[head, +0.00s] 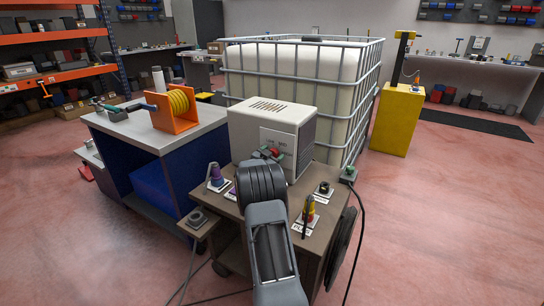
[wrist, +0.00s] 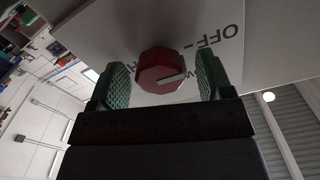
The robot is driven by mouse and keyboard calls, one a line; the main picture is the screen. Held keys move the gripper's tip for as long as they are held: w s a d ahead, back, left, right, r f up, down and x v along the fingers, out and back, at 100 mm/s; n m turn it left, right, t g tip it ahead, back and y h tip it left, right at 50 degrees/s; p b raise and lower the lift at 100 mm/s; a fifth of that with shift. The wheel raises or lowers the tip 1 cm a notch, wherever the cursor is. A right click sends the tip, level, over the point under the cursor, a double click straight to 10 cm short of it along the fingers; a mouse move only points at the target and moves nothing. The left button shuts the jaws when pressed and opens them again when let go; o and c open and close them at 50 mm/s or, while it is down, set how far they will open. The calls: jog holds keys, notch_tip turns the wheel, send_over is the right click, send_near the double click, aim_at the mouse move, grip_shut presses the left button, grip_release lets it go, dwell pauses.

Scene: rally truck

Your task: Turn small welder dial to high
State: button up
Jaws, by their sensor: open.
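The small welder (head: 250,132) is a white box with top vents on a brown cart. Its dial (wrist: 160,70) is a red faceted knob with a pale pointer line, on the panel in the wrist view. The line points to the right, below the printed word OFF. Other lettering is partly hidden, and I cannot read a high mark. My gripper (wrist: 163,78) is open, with one green padded finger on each side of the dial. I cannot tell whether either finger touches it. In the head view my gripper (head: 268,153) is at the welder's front and covers part of its panel.
The cart top (head: 238,205) also holds several small coloured items on labelled stands. A caged white tank (head: 300,62) stands right behind the welder. A blue workbench (head: 150,160) is to the left. A black cable (head: 362,230) hangs at the cart's right side.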

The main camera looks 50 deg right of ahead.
jog(key=c, duration=0.9)
